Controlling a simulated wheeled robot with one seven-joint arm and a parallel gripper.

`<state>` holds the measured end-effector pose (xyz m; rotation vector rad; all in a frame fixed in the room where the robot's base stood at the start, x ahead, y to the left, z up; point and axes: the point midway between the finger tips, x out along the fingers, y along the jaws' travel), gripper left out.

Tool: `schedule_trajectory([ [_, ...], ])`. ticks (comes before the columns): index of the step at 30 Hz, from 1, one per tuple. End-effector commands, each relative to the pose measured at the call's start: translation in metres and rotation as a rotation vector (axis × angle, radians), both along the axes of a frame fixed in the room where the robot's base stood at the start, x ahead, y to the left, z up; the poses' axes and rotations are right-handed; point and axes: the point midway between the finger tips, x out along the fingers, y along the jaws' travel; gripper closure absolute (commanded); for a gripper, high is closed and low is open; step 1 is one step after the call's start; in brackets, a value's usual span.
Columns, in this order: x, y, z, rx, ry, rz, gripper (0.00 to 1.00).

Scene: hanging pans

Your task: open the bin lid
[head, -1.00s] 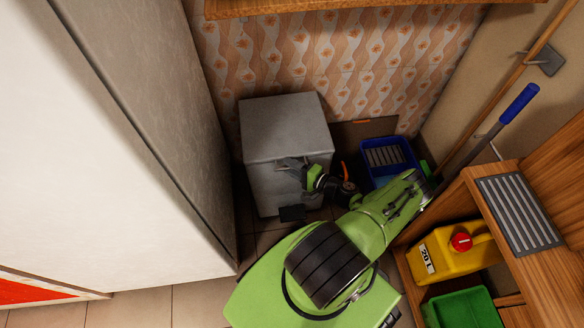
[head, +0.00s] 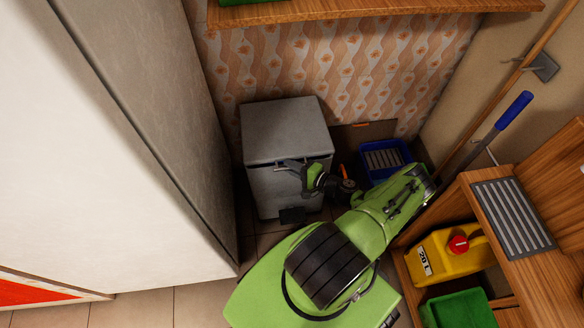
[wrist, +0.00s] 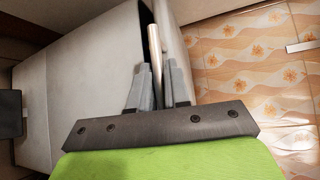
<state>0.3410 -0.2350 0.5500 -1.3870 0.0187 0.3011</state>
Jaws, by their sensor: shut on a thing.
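The grey bin stands against the tiled wall in the head view, with its body (head: 268,190) below and its flat lid (head: 285,130) on top. The lid's front edge is slightly raised, with a narrow dark gap under it. In the wrist view the body (wrist: 85,75) is at left, the lid (wrist: 178,50) at right, and a dark gap lies between them. My gripper (head: 283,168) is at the bin's upper front. In the wrist view my gripper (wrist: 157,85) is shut on the pale bar-shaped lid handle (wrist: 155,48). A black pedal (head: 292,214) is at the bin's foot.
A tall pale cabinet (head: 100,150) stands close on the left. A blue crate (head: 385,160) is right of the bin. A wooden shelf unit at right holds a yellow canister (head: 448,254) and a green box (head: 458,308). A wooden shelf (head: 370,10) hangs above.

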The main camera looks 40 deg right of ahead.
Motion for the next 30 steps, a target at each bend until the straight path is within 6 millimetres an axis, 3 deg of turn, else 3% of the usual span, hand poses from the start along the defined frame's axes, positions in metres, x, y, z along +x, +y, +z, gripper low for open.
schedule_trajectory([
  [1,0.001,-0.001,0.019,0.011,0.020,0.003,1.00],
  [8,0.012,-0.008,0.081,0.104,0.160,0.003,1.00],
  [18,0.053,-0.036,0.173,0.275,0.423,0.002,1.00],
  [26,0.090,-0.062,0.224,0.406,0.607,0.001,1.00],
  [30,0.107,-0.074,0.242,0.412,0.608,-0.001,1.00],
])
